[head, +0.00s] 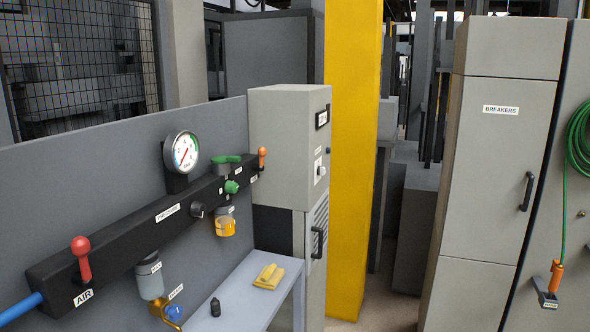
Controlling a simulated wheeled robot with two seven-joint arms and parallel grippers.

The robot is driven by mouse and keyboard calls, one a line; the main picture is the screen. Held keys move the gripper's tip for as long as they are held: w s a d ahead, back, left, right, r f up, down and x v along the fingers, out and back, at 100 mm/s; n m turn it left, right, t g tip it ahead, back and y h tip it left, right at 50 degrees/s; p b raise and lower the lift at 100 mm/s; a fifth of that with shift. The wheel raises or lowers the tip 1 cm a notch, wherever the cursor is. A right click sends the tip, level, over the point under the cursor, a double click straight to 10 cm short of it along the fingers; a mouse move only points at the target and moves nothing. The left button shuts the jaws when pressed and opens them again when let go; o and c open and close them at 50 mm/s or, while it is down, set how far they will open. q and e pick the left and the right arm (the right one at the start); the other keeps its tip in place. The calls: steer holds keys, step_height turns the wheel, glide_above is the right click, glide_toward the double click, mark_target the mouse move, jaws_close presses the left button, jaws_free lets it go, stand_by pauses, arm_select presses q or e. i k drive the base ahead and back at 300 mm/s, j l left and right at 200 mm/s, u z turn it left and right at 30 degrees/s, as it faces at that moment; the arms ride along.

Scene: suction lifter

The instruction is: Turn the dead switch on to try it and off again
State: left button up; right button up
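A small switch (321,171) on a pale plate sits on the right-hand face of a grey control box (284,138), seen at a steep angle. I cannot tell its position, nor whether it is the dead switch. A dark-framed display or label (322,118) is above it, too oblique to read. A small dark knob (328,150) is near the box's edge. Neither of my grippers is in view.
A black air manifold (134,229) carries a gauge (183,153), a red lever (81,258) and an orange lever (262,157). A shelf (238,298) holds a yellow cloth (268,276). A yellow column (350,150) stands beside the box. The breakers cabinet (490,200) is right.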

mark_target(322, 170)
steer(key=i+l+u, duration=0.3)
steer(key=u, duration=0.15)
steer(key=i+l+u, duration=0.2)
steer(key=l+u, duration=0.2)
steer(key=i+l+u, duration=0.15)
steer(key=l+u, duration=0.3)
